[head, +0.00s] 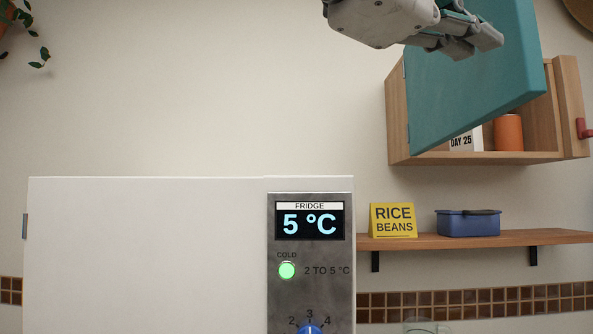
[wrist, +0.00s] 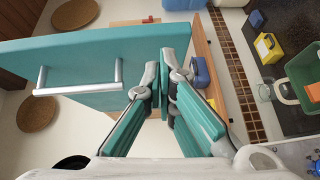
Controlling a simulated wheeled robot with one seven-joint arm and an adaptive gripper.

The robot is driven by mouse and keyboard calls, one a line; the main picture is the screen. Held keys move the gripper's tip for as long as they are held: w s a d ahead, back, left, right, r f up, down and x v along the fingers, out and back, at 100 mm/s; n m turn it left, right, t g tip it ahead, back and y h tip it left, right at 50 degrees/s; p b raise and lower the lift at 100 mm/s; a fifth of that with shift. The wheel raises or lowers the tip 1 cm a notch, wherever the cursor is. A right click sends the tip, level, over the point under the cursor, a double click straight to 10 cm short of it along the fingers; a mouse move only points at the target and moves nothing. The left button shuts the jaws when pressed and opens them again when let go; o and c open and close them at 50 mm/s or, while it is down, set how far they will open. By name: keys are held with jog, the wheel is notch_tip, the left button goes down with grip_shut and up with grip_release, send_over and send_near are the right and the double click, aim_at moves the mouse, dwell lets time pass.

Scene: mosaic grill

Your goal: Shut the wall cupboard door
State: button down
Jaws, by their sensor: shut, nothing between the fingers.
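The wall cupboard (head: 396,125) is a light wooden box at the upper right of the head view. Its teal door (head: 455,90) stands ajar, swung out from the left side, with the right part of the inside showing. In the wrist view the door (wrist: 95,55) lies at the left, with a silver bar handle (wrist: 80,78) on its face. My gripper (head: 472,38) is at the top of the head view, in front of the door's upper part. Its fingers (wrist: 160,78) are together and empty, close beside the door's edge in the wrist view. I cannot tell whether they touch it.
An orange canister (head: 508,132) and a "DAY 25" block (head: 466,141) stand inside the cupboard. A shelf (head: 480,241) below holds a yellow rice and beans sign (head: 393,220) and a blue container (head: 468,223). A white fridge (head: 150,255) fills the lower left. The wall above it is clear.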

aim_at(497, 82)
jog(key=shift+w+d+f+n+t+y, duration=0.1)
jog(key=shift+w+d+f+n+t, duration=0.2)
jog(key=shift+w+d, duration=0.4)
jog(key=shift+w+d+f+n+t+y, duration=0.15)
jog(key=shift+w+d+n+t, duration=0.2)
jog(key=shift+w+d, duration=0.3)
jog(key=shift+w+d+f+n+t+y, duration=0.1)
jog(key=shift+w+d+f+n+t, duration=0.2)
jog(key=shift+w+d, duration=0.4)
